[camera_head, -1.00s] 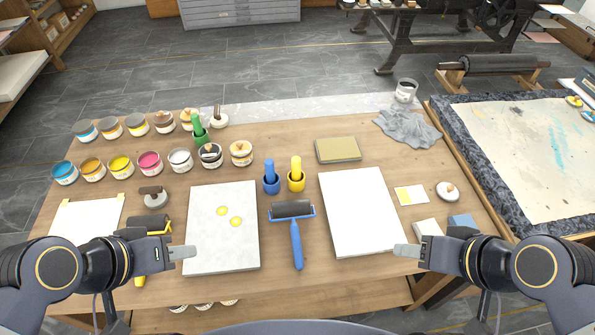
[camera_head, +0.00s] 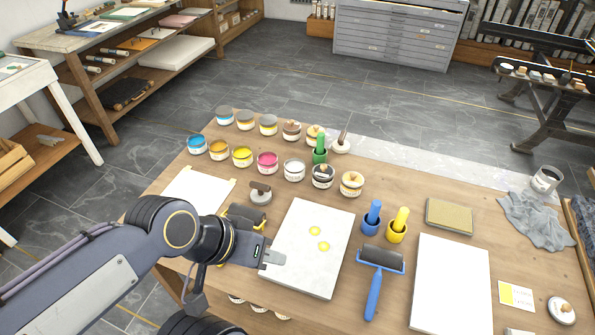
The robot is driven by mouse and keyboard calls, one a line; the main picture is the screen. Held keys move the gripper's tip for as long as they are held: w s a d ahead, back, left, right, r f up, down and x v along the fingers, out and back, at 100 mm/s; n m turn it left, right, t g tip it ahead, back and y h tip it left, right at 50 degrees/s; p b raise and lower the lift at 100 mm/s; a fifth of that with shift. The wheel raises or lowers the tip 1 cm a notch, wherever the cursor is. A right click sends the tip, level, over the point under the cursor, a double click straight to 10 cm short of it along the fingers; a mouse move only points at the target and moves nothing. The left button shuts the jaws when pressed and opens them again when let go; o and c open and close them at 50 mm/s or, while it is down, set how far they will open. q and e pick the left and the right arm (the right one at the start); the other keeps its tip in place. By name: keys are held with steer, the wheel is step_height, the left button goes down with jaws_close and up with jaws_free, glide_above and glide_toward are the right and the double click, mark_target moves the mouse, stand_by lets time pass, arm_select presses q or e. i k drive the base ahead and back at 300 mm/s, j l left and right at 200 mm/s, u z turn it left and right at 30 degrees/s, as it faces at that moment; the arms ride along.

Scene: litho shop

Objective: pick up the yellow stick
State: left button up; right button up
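The yellow stick (camera_head: 401,217) stands upright in a small yellow cup (camera_head: 396,235) on the wooden table, right of the middle of the view. A blue stick (camera_head: 374,211) in a blue cup (camera_head: 370,227) stands just to its left. My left gripper (camera_head: 274,258) is at the left edge of the pale stone slab, well to the left of the yellow stick and apart from it. Its fingers overlap in this view, so their opening is hidden. I see nothing between them. My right gripper is out of view.
The stone slab (camera_head: 310,265) with two yellow spots and a blue-handled roller (camera_head: 382,262) lie between my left gripper and the cups. A white slab (camera_head: 450,285) lies right of them. Several ink tins and a green stick (camera_head: 320,150) stand behind.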

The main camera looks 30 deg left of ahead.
mark_target(403, 212)
steer(key=j+z, duration=0.1)
steer(key=z, duration=0.35)
steer(key=j+z, duration=0.1)
steer(key=z, duration=0.35)
steer(key=k+j+z, duration=0.1)
steer(key=z, duration=0.75)
steer(key=k+j+z, duration=0.1)
steer(key=k+j, duration=0.15)
